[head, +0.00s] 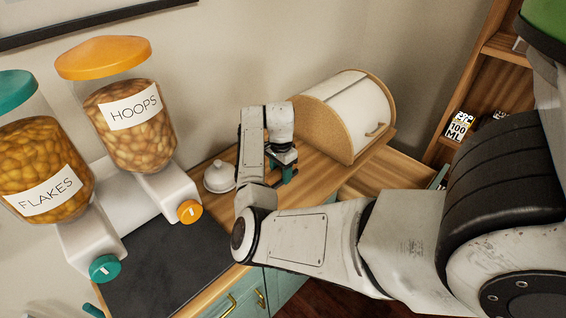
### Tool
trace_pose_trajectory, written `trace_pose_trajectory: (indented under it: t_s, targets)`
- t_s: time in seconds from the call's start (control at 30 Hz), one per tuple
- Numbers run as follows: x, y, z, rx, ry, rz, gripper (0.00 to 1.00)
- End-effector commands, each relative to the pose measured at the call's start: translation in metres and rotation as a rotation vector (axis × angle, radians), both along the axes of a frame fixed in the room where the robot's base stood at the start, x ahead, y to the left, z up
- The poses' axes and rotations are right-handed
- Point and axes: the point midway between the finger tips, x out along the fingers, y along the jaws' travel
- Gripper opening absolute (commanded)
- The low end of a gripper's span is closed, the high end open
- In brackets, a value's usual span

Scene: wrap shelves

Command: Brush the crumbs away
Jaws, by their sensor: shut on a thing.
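My gripper (284,168) is over the wooden counter (310,186), in front of the bread bin and to the right of a small white domed thing. It is small in the picture and partly hidden by my own arm. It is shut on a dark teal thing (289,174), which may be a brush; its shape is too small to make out. No crumbs can be made out on the counter, and my arm covers part of it.
A bread bin (340,112) stands behind my gripper. The white domed thing (220,177) sits at left. Cereal dispensers marked HOOPS (133,108) and FLAKES (42,190) stand by a dark counter panel (165,268). Wooden shelves (497,70) rise at right.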

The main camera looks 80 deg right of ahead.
Motion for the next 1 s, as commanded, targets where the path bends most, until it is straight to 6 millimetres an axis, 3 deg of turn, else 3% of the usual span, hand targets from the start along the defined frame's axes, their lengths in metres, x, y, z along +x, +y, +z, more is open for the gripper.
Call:
trace_pose_trajectory:
  t_s: [0.03,0.33,1.0]
  targets:
    - [0.000,-0.001,0.009,0.000,0.000,0.001,0.14]
    - [0.003,-0.004,0.030,0.000,0.000,0.006,0.14]
    - [0.003,-0.004,0.030,0.000,0.000,0.006,0.14]
